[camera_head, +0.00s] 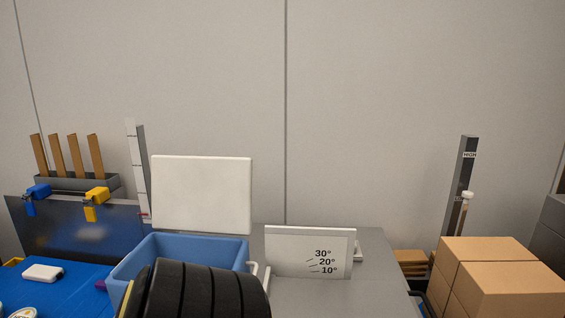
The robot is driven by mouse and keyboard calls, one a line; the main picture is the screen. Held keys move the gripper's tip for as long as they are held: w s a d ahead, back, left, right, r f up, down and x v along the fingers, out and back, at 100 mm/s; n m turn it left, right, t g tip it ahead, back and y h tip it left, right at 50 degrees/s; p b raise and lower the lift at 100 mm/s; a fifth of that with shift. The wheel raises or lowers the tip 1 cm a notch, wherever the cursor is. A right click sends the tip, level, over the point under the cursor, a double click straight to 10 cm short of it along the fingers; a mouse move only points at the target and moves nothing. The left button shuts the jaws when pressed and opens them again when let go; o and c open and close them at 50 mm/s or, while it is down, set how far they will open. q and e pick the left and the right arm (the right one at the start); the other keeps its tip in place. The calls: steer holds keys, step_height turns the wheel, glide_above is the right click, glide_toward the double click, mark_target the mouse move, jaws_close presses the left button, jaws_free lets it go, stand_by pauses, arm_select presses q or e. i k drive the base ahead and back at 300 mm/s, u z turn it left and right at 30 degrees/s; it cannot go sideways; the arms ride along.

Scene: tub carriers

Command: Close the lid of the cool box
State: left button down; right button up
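The cool box is a blue tub (180,247) on the grey table, left of the middle in the head view. Its white lid (202,194) stands open, roughly upright at the back of the tub. A black ribbed shape (200,290) at the bottom edge hides the near part of the tub and most of its inside. Neither of my grippers shows in this view.
A white angle board (310,252) stands right of the tub on the grey table (375,275). A blue surface (70,293) with a small white item (42,272) lies left. Cardboard boxes (500,280) and a grey post (460,185) stand right.

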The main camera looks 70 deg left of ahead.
mark_target(202, 194)
steer(key=z, duration=0.05)
steer(key=k, duration=1)
steer(key=u, duration=1.4)
